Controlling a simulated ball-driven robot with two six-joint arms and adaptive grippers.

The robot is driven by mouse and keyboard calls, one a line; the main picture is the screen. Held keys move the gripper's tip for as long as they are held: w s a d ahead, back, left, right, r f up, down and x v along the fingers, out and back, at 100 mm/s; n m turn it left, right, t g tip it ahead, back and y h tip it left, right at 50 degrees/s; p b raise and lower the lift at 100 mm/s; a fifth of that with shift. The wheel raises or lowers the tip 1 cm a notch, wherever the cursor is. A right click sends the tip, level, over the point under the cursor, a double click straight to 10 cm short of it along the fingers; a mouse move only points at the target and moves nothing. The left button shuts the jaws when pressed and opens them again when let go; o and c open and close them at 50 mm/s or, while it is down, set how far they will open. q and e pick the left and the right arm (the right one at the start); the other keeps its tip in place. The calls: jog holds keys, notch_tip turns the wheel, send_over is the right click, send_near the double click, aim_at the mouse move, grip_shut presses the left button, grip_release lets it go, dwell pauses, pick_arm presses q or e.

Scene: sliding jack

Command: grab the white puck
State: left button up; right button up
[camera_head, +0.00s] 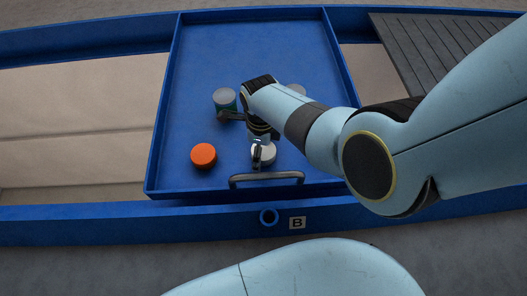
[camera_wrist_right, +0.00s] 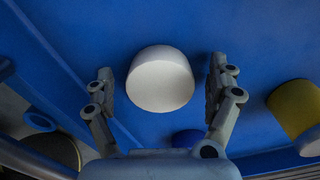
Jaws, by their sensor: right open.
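The white puck (camera_head: 264,153) is on the blue tray (camera_head: 200,60), near its front edge and just behind the dark handle, partly covered by a finger of my right gripper. My right gripper (camera_head: 243,137) is over the tray, open and empty. In the right wrist view the white puck (camera_wrist_right: 160,80) shows between the two spread fingers of the gripper (camera_wrist_right: 161,70), with a gap on each side. I cannot tell whether the fingertips are at the puck's height. My left gripper is not in view.
An orange puck (camera_head: 203,155) is left of the white one. A grey-topped puck (camera_head: 225,98) and another grey one (camera_head: 296,89), partly hidden by my arm, are farther back. The handle (camera_head: 266,179) is at the front. A yellow-sided object (camera_wrist_right: 297,112) shows in the wrist view.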

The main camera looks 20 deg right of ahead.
jog(key=c, duration=1.4)
jog(key=shift+o, duration=0.2)
jog(key=shift+r, duration=0.15)
